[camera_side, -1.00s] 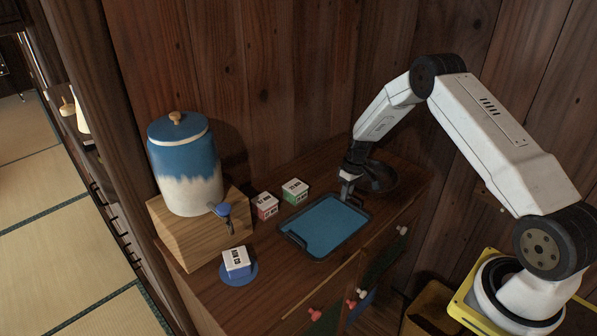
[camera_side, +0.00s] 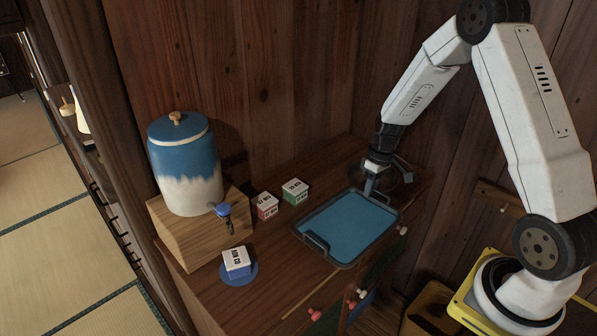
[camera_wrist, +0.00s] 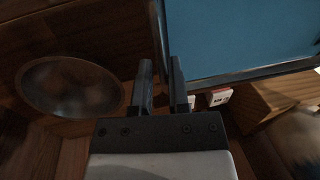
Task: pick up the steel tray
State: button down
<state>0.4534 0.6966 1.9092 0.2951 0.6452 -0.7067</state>
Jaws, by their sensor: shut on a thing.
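The steel tray (camera_side: 348,228) has a blue inside, a dark raised rim and a handle at its near left end. In the side view it appears held a little above the cabinet top, roughly level. My gripper (camera_side: 370,190) is shut on the rim or handle at the tray's far right end; the exact contact is hard to make out. In the wrist view the tray (camera_wrist: 240,35) fills the upper right, and my gripper's two fingers (camera_wrist: 160,78) reach its dark edge.
A dark round bowl (camera_wrist: 72,88) sits beside my gripper. Red (camera_side: 266,206) and green (camera_side: 295,191) labelled boxes stand left of the tray. A blue-and-white jar (camera_side: 185,165) stands on a wooden block (camera_side: 200,232). A blue box (camera_side: 237,262) sits on a blue disc.

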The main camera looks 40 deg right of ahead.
jog(key=shift+s+a+r, duration=0.2)
jog(key=shift+s+r, duration=0.1)
jog(key=shift+s, duration=0.35)
jog(key=shift+s+a+r, duration=0.2)
jog(key=shift+s+r, duration=0.1)
jog(key=shift+s, duration=0.35)
jog(key=shift+s+a+r, duration=0.2)
jog(key=shift+s+r, duration=0.1)
jog(key=shift+s, duration=0.35)
